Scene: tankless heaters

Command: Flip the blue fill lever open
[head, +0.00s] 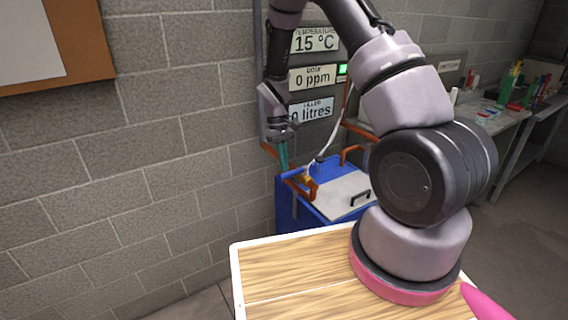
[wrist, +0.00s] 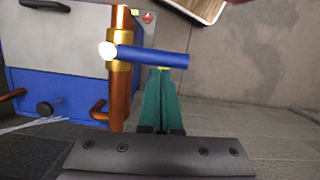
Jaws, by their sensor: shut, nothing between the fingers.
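The blue fill lever (wrist: 155,55) shows in the wrist view as a bar reaching right from a brass valve (wrist: 119,64), crosswise to the copper pipe (wrist: 121,95). My gripper (wrist: 163,72) has teal fingers, shut and empty. Their tips appear right beside the lever's middle; I cannot tell whether they touch it. In the head view my gripper (head: 284,166) points down over the copper pipe (head: 303,190) at the blue and white heater tank (head: 286,212). The lever is hard to make out there.
A panel above the tank reads 15 °C (head: 315,41), 0 ppm (head: 313,77) and 0 litres (head: 311,110). A grey block wall (head: 150,150) stands left and behind. A black handle (head: 360,198) sits on the tank's top. A cluttered bench (head: 490,115) is at the right.

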